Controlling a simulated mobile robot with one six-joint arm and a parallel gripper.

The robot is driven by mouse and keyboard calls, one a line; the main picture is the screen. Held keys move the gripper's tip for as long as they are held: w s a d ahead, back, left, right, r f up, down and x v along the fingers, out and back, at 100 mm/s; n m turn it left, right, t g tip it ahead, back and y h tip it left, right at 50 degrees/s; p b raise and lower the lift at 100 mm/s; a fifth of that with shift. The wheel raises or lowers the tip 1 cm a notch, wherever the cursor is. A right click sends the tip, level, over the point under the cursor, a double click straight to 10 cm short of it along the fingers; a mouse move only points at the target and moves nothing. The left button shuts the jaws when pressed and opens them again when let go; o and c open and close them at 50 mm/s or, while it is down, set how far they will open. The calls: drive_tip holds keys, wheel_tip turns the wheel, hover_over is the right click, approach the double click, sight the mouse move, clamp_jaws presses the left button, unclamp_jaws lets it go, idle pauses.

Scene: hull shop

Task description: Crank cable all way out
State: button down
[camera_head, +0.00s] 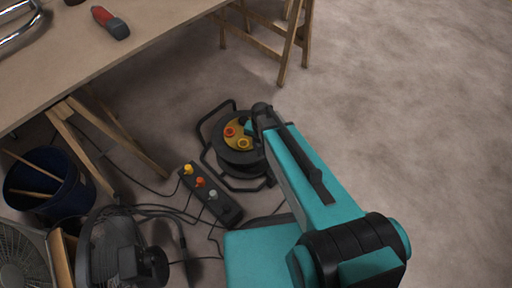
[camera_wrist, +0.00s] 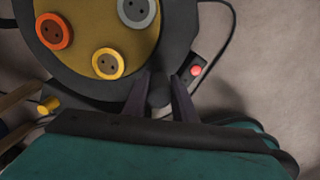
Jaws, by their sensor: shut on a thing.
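A cable reel (camera_head: 238,150) with a black tube frame stands on the floor by the trestle table. It has a yellow face with orange, yellow and grey sockets, and in the wrist view the reel face (camera_wrist: 84,50) fills the upper left. My gripper (camera_wrist: 160,88) is at the edge of the reel's drum, its two dark fingers on either side of a dark round knob (camera_wrist: 159,92), the crank handle. The fingers are shut on it. In the head view my arm hides the gripper and the right part of the reel.
A power strip (camera_head: 211,194) with coloured plugs lies just left of the reel, with loose cables around it. A fan (camera_head: 125,248), a blue bucket (camera_head: 48,183) and the table (camera_head: 90,45) crowd the left. Open floor lies right.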

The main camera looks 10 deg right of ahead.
drive_tip(key=shift+w+d+n+p, duration=0.2)
drive_tip(key=shift+w+d+n, duration=0.1)
drive_tip(key=shift+d+n, duration=0.25)
drive_tip(key=shift+w+d+n+p, duration=0.15)
drive_tip(key=shift+w+d+n, duration=0.15)
drive_tip(key=shift+d+n, duration=0.25)
drive_tip(key=c, duration=1.5)
unclamp_jaws()
drive_tip(key=shift+o, duration=0.2)
drive_tip(key=shift+a, duration=0.1)
drive_tip(key=shift+r, duration=0.1)
wheel_tip(320, 180, up, 14)
drive_tip(key=p, duration=0.2)
drive_tip(key=shift+f, duration=0.25)
